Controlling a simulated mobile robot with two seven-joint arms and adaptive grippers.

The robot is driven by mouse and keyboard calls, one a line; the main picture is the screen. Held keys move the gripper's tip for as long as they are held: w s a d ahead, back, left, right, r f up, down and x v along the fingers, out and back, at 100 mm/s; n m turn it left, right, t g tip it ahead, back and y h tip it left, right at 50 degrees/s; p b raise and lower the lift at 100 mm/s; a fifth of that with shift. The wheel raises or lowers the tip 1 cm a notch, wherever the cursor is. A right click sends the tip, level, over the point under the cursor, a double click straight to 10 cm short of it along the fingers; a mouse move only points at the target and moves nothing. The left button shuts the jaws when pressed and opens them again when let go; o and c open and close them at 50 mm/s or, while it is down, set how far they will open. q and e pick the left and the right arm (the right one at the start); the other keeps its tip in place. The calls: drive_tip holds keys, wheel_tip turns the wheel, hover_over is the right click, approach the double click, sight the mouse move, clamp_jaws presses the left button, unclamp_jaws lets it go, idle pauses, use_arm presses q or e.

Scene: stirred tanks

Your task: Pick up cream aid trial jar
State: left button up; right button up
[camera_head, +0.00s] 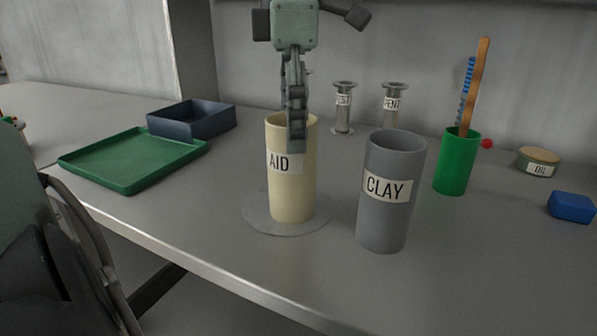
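The cream jar (290,196), labelled AID, stands upright on a flat grey disc (258,222) on the bench. A gripper (297,145) reaches straight down from the top edge and overlaps the jar's rim and upper front wall. I take it to be my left gripper, but its forearm is outside the picture. I see it edge-on. One finger hides the other, so I cannot tell whether it is open or closed on the jar. My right gripper is not in view.
A grey CLAY jar (392,222) stands close on the right. Behind are two small labelled cylinders (343,118) (391,116). A green cup (454,173) holds a brush. A green tray (120,180) and blue bin (190,130) lie left. An OIL tin (537,166) and blue block (571,206) lie right.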

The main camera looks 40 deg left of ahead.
sight(292, 156)
use_arm(q)
wheel_tip(292, 156, down, 5)
drive_tip(key=c, duration=1.3)
drive_tip(key=shift+r, duration=0.15)
